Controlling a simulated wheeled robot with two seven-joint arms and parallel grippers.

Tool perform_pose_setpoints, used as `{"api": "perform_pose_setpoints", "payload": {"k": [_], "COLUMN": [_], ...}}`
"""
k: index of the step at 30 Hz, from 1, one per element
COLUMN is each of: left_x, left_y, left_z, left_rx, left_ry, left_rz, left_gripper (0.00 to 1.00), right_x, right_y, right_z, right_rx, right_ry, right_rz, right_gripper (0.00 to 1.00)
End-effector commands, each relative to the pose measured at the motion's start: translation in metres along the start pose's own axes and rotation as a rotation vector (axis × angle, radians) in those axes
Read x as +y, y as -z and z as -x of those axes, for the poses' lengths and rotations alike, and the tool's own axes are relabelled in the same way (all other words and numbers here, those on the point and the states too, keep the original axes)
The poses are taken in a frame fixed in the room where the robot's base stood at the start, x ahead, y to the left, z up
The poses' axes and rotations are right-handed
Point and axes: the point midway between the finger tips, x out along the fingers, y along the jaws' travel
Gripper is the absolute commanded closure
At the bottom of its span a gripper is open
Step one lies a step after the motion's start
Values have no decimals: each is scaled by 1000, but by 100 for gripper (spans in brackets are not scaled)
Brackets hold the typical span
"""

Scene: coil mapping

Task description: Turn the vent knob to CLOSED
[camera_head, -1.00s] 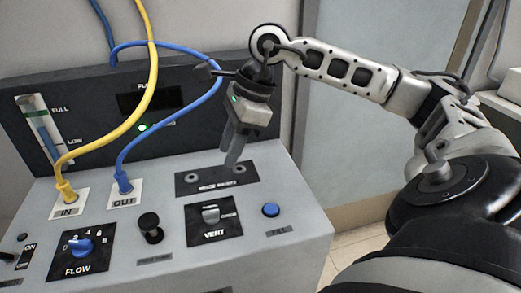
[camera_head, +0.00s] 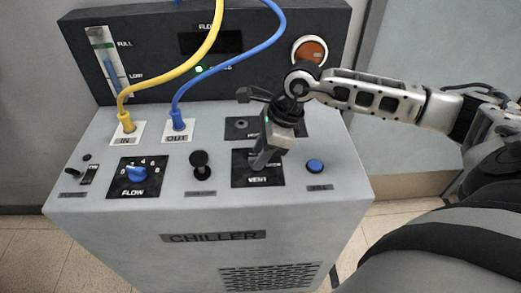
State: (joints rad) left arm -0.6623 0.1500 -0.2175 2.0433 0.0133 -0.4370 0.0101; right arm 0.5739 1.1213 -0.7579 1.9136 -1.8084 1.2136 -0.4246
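The vent panel (camera_head: 240,180), a black plate lettered VENT, is on the top of the grey chiller (camera_head: 300,195). My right gripper (camera_head: 260,163) points down over this plate, with its fingertips at the place of the vent knob. The knob is hidden behind the fingers, so its setting does not show. The fingers are seen nearly edge-on, and I cannot tell whether they are shut on the knob. My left gripper is not in view.
Left of the vent panel stand a black knob (camera_head: 200,164) and the blue FLOW knob (camera_head: 137,174). A blue FILL button (camera_head: 315,166) is to its right. A yellow hose (camera_head: 170,80) and a blue hose (camera_head: 235,65) rise from the IN and OUT ports. A red-orange round part (camera_head: 310,50) is on the back panel.

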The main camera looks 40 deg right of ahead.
Motion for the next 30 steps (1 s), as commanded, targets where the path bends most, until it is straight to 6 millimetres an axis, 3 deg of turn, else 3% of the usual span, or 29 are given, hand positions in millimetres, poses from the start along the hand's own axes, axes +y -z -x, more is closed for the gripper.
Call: {"api": "perform_pose_setpoints", "payload": {"k": [10,14,30], "left_x": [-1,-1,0], "left_y": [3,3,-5], "left_z": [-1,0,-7], "left_rx": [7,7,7], "left_ry": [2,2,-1], "left_rz": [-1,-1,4], "left_gripper": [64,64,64], "right_x": [0,0,-2], "right_y": [0,0,1], "right_z": [-5,-5,-7], "right_rx": [1,1,-1], "right_ry": [0,0,-36], "right_rz": [1,1,92], "right_gripper": [66,100,100]}}
